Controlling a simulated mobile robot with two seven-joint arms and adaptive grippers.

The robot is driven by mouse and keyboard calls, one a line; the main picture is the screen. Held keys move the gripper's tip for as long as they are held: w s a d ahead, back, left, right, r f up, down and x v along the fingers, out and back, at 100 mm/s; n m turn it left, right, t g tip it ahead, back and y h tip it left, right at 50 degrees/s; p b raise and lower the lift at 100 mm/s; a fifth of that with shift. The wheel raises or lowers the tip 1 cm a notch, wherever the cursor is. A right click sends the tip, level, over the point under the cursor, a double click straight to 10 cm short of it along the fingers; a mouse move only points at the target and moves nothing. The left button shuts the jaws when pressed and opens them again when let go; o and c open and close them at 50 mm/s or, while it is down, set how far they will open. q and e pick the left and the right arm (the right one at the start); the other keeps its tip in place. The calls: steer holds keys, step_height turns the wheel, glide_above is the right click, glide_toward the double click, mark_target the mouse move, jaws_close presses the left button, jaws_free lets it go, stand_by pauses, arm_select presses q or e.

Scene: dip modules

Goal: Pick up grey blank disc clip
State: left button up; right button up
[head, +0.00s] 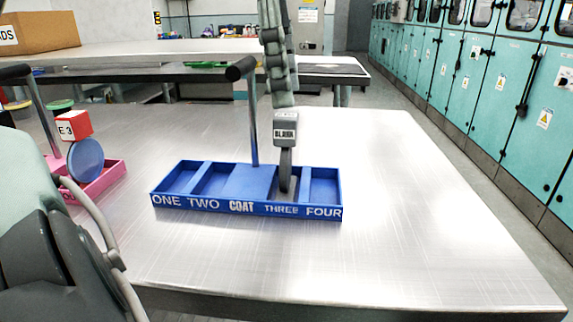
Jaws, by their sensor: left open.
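The grey clip (286,134) is a grey block with a dark label that seems to read "BLANK". Its grey disc (286,168) hangs below it, seen nearly edge-on, and goes down into the compartment above "THREE" of the blue tray (222,207). My left gripper (286,103) points down from the top of the head view, also seen nearly edge-on. Its tips are at the top of the clip; one finger seems to hide the other. It is open, and whether it touches the clip is unclear. My right gripper is out of view.
The blue tray's post with a black handle (240,68) rises close left of my gripper. A pink tray (97,186) at left has a red clip (75,125) with a blue disc (86,161). The metal table (430,210) is clear at right.

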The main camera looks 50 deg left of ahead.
mark_target(285, 115)
arm_select(q)
steer(key=shift+d+f, duration=0.1)
steer(key=shift+f, duration=2.55)
jaws_close()
